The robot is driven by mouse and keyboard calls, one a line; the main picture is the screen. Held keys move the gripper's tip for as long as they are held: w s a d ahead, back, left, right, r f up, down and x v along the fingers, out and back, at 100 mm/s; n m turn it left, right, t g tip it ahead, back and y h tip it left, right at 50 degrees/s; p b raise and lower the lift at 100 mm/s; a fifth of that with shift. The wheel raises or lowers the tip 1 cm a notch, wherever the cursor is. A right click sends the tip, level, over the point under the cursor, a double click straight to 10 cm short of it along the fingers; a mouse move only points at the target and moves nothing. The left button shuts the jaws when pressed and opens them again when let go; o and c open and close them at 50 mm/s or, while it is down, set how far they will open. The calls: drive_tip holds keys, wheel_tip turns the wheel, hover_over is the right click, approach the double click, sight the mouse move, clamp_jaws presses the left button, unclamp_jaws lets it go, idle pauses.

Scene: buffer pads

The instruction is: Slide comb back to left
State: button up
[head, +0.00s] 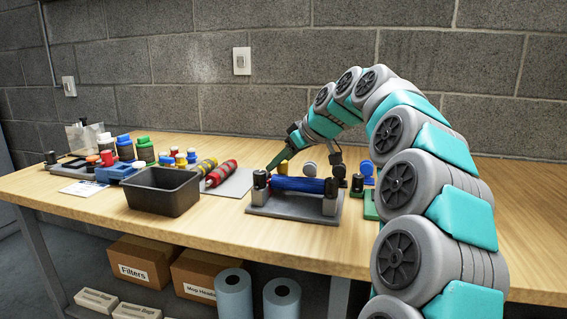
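A grey fixture base (290,208) stands on the workbench near the middle of the view. A blue roller (298,184) lies across it, with a dark knobbed post (260,179) at its left end and a grey upright (330,197) at its right end. I cannot make out which part is the comb. My arm arches over from the right, and my gripper (272,164) points down and left just behind the fixture's left part, as seen here. It is small and seen side-on; its finger opening and any contact are unclear.
A black open bin (163,191) stands left of the fixture. A striped red roller (221,174) lies on a pale sheet between them. Several coloured bottles (125,148) and small tools crowd the left end. A green block (370,206) sits right of the fixture. The front edge is clear.

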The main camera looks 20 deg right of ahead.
drive_tip(key=o, duration=0.3)
